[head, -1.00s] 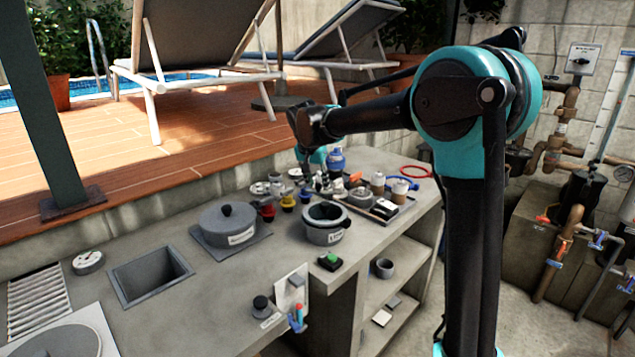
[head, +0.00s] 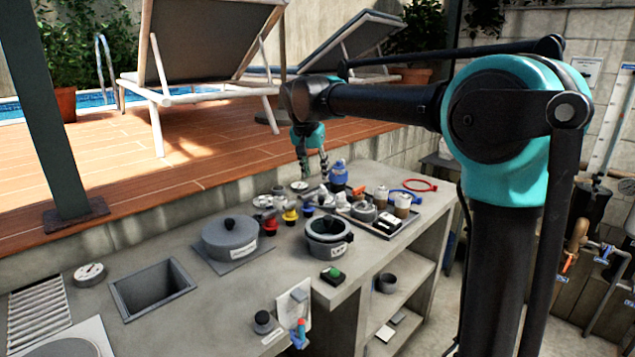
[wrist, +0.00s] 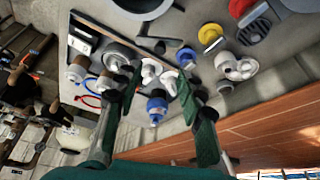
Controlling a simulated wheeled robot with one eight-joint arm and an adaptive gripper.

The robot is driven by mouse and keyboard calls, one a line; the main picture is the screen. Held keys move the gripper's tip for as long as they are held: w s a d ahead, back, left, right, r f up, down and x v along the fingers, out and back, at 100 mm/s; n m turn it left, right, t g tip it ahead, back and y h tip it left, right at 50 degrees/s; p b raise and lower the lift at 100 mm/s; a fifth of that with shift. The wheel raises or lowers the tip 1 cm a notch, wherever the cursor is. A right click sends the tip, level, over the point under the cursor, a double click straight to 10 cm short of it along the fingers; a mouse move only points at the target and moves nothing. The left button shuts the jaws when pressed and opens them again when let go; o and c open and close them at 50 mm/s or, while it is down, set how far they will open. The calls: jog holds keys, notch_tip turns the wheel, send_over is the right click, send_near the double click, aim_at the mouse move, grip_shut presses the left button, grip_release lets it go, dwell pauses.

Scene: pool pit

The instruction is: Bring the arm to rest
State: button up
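My gripper (head: 313,172) hangs from my arm, pointing down over the back part of the concrete counter (head: 130,330). In the wrist view its two fingers (wrist: 158,120) stand well apart with nothing held between them. A blue bottle (head: 338,173) stands just right of the fingers in the head view. It also shows beyond the gap between the fingers in the wrist view (wrist: 157,105). The fingers appear above the small fittings; the exact clearance cannot be told.
A lidded grey pot (head: 230,240), a second pot (head: 328,238) and a tray (head: 352,222) of parts stand on the counter. A red ring (head: 421,185) lies at its far end. The wooden deck (head: 110,170) with loungers is behind. Wall pipes (head: 578,240) are at right.

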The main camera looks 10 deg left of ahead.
jog(key=shift+s+r, duration=0.2)
jog(key=shift+r, duration=0.35)
jog(key=s+d+f, duration=0.4)
jog(key=d+f, duration=0.5)
jog(key=d, duration=0.4)
jog(key=s+d+f+n, duration=0.1)
jog(key=s+d+f, duration=0.7)
jog(key=s+f, duration=0.2)
jog(key=s+d+f+n+y, duration=0.1)
jog(key=s+d+f+n, duration=0.1)
jog(key=s+d+f, duration=0.7)
jog(key=s+f, duration=0.2)
jog(key=s, duration=0.1)
jog(key=shift+s+d, duration=0.15)
jog(key=shift+s, duration=0.2)
